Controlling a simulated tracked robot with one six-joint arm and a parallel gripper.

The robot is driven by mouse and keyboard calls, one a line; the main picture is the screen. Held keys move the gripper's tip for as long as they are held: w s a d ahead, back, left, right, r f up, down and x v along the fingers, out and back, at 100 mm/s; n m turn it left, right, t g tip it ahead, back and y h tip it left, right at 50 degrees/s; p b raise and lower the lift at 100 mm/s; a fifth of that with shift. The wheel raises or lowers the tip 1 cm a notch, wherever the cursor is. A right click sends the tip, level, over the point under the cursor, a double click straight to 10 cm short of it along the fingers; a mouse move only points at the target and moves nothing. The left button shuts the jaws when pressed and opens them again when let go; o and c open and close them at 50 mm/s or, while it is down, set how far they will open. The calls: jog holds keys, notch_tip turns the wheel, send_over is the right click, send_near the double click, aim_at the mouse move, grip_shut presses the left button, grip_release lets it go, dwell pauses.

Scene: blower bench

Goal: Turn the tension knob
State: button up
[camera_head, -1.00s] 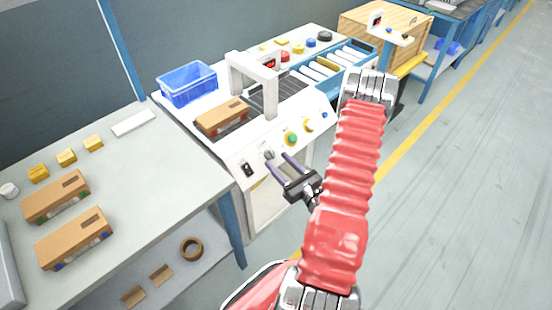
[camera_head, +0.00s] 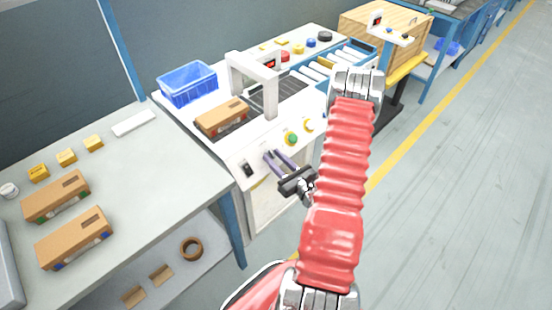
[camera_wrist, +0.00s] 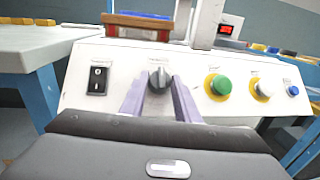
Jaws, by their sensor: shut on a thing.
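The tension knob (camera_wrist: 159,79) is a dark grey knob on the white sloped front panel (camera_wrist: 130,62), between a black rocker switch and a green button. My gripper (camera_head: 275,155) has its two purple-grey fingers reaching to the panel. In the wrist view the fingers of my gripper (camera_wrist: 160,88) stand on the left and right sides of the knob and are shut on it. In the head view the fingertips cover the knob.
The black rocker switch (camera_wrist: 97,79) is left of the knob; the green button (camera_wrist: 221,86) and a white button with a yellow ring (camera_wrist: 262,89) are right. A cardboard box (camera_head: 222,119) lies on the machine beside a blue bin (camera_head: 187,84). A workbench (camera_head: 140,170) stands at left.

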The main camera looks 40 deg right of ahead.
jog(key=c, duration=0.3)
jog(key=shift+d, duration=0.15)
jog(key=shift+c, duration=0.3)
jog(key=shift+n+y, duration=0.4)
jog(key=shift+n, duration=0.2)
jog(key=shift+d+n+g+y, duration=0.2)
jog(key=shift+n+g+y, duration=0.25)
jog(key=shift+n+y, duration=1.2)
jog(key=shift+d+n+g+y, duration=0.15)
jog(key=shift+n+g+y, duration=0.35)
jog(key=shift+n+y, duration=1.15)
jog(key=shift+d+n+g+y, duration=0.2)
jog(key=shift+n+g+y, duration=0.5)
jog(key=shift+n, duration=1.6)
jog(key=shift+t, duration=0.25)
